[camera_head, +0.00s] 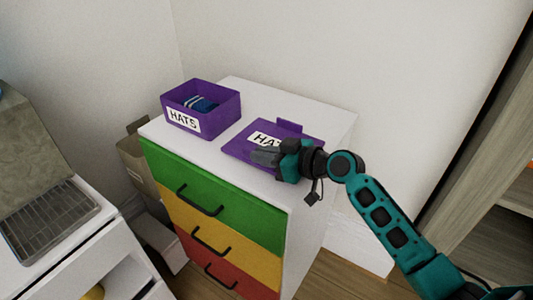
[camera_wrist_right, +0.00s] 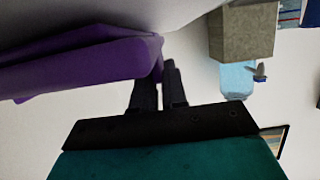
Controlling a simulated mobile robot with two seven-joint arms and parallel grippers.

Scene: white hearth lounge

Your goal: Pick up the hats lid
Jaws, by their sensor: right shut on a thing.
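The purple hats lid (camera_head: 238,148), with a white HATS label, is on top of the white drawer cabinet, to the right of the open purple HATS box (camera_head: 227,107). My right gripper (camera_head: 262,157) is at the lid's front right part and shut on it. In the right wrist view the lid (camera_wrist_right: 90,65) fills the upper left, and its edge reaches the tips of my right gripper (camera_wrist_right: 159,75). The gripper hides part of the lid and label. I cannot tell whether the lid is clear of the cabinet top. My left gripper is not in view.
The box holds folded blue and striped cloth (camera_head: 203,104). The cabinet top (camera_head: 325,118) is bare at the back and right, with the wall behind. Green, yellow and red drawers with black handles face front. A wooden shelf (camera_head: 480,215) stands at the right.

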